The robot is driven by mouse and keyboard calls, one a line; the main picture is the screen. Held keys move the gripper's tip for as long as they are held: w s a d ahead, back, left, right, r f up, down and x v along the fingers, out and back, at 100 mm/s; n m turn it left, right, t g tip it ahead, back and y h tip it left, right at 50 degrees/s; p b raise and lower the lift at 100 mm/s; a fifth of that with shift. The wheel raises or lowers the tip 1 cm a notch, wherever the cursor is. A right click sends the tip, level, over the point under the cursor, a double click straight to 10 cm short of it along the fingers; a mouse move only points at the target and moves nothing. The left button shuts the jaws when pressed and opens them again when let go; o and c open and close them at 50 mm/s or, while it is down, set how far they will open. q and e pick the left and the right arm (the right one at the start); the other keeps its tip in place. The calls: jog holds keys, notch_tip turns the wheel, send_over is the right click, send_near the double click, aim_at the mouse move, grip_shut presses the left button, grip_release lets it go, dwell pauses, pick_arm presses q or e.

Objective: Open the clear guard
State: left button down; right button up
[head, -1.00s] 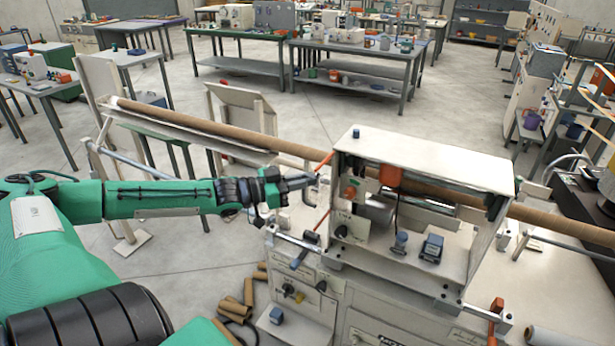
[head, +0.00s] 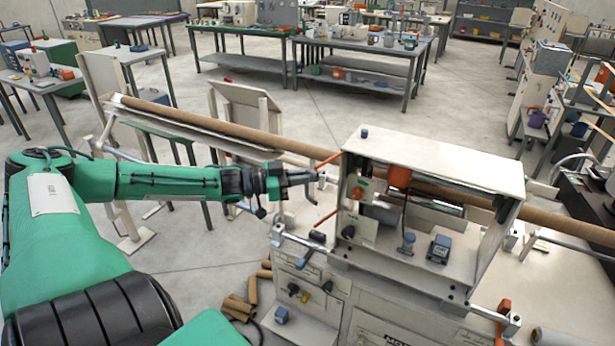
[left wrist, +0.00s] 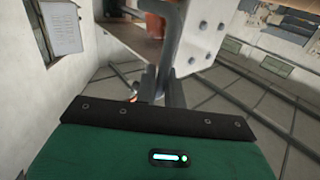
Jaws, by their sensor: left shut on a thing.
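The clear guard is at the left end of the winder's white housing (head: 435,160). Its see-through panel is hard to make out. Two orange edges, an upper one (head: 328,160) and a lower one (head: 326,217), stand out from the housing's left side. My left gripper (head: 303,181) is at their outer ends, shut on what appears to be the guard's grey handle. In the left wrist view a curved grey bar (left wrist: 172,40) rises from between the dark fingers (left wrist: 160,88). The exact contact is hidden. My right gripper is not in view.
A long brown tube (head: 220,132) runs through the housing and along a trough to the left. Short brown tubes (head: 240,306) lie on the floor.

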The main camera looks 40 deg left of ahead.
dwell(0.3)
pick_arm(q)
jog(key=c, duration=1.6)
grip_release()
jog(key=shift+c, duration=0.2)
jog(key=p+v, duration=0.9)
jog(key=v, duration=0.4)
jog(key=shift+s+a, duration=0.25)
jog(key=shift+s, duration=0.05)
